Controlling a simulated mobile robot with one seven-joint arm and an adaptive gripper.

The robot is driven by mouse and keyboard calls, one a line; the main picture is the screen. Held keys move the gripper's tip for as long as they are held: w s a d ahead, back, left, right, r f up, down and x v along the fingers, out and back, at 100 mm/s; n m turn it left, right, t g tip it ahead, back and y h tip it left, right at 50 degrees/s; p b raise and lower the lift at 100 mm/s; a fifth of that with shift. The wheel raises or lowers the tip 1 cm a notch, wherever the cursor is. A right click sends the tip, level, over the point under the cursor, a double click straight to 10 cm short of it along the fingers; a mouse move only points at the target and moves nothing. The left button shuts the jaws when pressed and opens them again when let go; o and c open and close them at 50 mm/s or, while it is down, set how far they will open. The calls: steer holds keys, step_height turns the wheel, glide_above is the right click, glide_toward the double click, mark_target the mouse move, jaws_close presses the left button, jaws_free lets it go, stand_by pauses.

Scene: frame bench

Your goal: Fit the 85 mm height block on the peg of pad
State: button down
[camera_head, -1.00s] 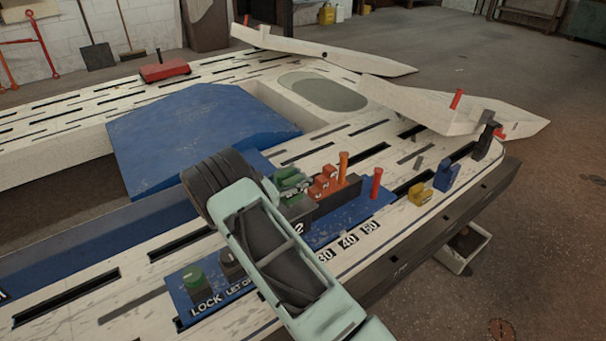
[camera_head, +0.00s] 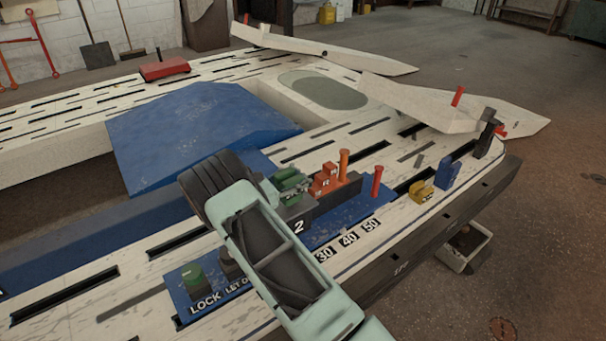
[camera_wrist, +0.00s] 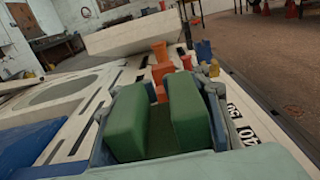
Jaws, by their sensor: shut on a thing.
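My gripper (camera_wrist: 158,128) is shut on a green block (camera_wrist: 189,112) with two upright walls and a slot between them. In the head view the green block (camera_head: 289,183) is partly hidden by my arm. It is by a dark stand (camera_head: 318,202) marked 2; I cannot tell whether they touch. Orange blocks (camera_head: 325,183) are on this stand, just right of the green one. A yellow slotted block (camera_head: 421,192) and a taller blue one (camera_head: 447,172) stand farther right. No 85 mm marking is readable, and I cannot identify the pad's peg.
A blue plate (camera_head: 345,218) lies below, by labels 30, 40 and 50. A green button (camera_head: 194,283) sits at the front left. White ramps (camera_head: 420,104) lie behind.

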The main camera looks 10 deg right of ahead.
steer(key=shift+f+b, duration=0.65)
steer(key=shift+f, duration=0.6)
steer(key=c, duration=1.1)
jaws_free()
steer(key=shift+f, duration=0.1)
steer(key=shift+c, duration=0.2)
steer(key=shift+o, duration=0.7)
steer(key=shift+f, duration=0.1)
step_height(320, 180, up, 10)
